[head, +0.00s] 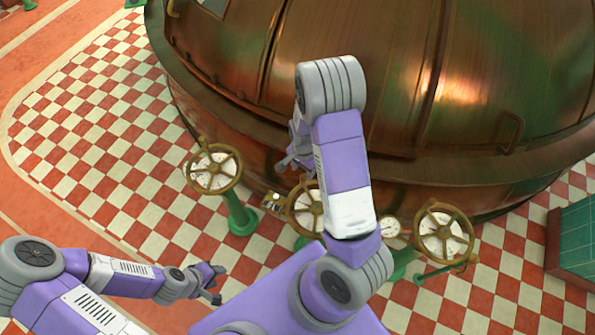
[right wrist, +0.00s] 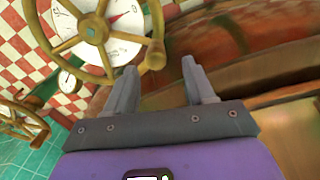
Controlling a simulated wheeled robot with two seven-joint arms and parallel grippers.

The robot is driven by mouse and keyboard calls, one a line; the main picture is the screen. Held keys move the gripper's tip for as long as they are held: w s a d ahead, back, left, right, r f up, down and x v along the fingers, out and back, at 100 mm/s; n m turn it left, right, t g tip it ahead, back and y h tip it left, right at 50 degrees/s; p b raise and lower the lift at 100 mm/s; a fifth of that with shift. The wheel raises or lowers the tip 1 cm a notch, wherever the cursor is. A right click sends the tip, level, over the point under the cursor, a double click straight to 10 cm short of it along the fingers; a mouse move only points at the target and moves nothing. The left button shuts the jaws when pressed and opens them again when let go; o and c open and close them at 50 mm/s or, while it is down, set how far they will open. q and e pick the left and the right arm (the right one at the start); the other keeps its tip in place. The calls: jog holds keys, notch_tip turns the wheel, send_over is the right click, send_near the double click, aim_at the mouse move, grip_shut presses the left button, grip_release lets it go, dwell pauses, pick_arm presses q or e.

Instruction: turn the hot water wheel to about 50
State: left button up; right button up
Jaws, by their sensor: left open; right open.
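Three brass handwheels on green posts stand before the copper kettle: a left wheel (head: 213,169), a middle wheel (head: 305,208) partly hidden by my right arm, and a right wheel (head: 443,231). I cannot read which is hot water. My right gripper (head: 288,160) is open just above the middle wheel. In the right wrist view the near wheel (right wrist: 98,28), with a white dial and red pointer, has its knob (right wrist: 155,56) close to the open fingers (right wrist: 160,85), apparently not between them. The dial's numbers are unreadable. My left gripper (head: 216,285) is open and empty, low at left.
The large copper kettle (head: 400,90) curves behind the wheels. A small gauge (head: 390,226) sits between the middle and right wheels. A green-tiled block (head: 575,240) stands at the far right. The checkered floor (head: 120,180) at left is clear.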

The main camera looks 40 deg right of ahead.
aim_at(304, 176)
jog(key=f, duration=0.2)
jog(key=f+b, duration=0.1)
jog(key=f, duration=0.1)
jog(key=f+b, duration=0.1)
jog(key=f, duration=0.1)
jog(key=shift+s+f, duration=0.1)
jog(key=shift+s, duration=0.2)
jog(key=shift+c, duration=0.2)
grip_shut()
